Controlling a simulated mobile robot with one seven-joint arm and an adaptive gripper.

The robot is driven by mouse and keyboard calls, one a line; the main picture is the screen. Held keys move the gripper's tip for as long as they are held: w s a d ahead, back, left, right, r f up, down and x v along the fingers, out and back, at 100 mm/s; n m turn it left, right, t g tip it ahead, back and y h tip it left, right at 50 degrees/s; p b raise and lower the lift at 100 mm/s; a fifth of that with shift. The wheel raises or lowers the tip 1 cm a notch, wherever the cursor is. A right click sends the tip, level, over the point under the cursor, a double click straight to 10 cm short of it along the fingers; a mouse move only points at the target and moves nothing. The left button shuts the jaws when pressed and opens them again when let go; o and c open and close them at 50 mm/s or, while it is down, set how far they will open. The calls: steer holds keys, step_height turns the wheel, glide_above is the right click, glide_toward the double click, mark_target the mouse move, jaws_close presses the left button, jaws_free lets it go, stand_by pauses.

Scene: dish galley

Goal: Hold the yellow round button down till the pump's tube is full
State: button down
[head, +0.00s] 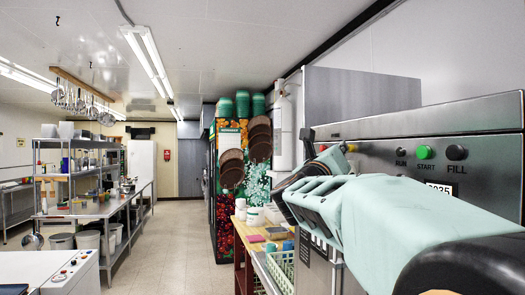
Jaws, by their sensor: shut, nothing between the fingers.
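A small yellow round button (351,147) shows at the left end of the steel control panel (375,130), just above my arm. My gripper (308,136) is shut and empty, a dark shape at the far end of my pale green arm. It is near the panel's left end, left of the yellow button in the picture. I cannot tell whether it touches anything, or whether the button is pressed. The pump's tube cannot be made out, and my arm hides the lower part of the panel.
The panel also has a black RUN button (401,152), a green START button (425,152) and a black FILL button (456,152). A wooden stand (243,245) with tubs and sponges stands left of the machine. The aisle floor (175,235) is clear. Steel shelves (85,160) line the left.

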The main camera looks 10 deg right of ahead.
steer(key=shift+d, duration=0.3)
stand_by(0.4)
steer(key=shift+a, duration=0.1)
steer(key=shift+a+b, duration=0.4)
steer(key=shift+a, duration=0.4)
steer(key=a, duration=0.5)
steer(key=shift+s+b, duration=0.15)
steer(key=shift+b, duration=0.2)
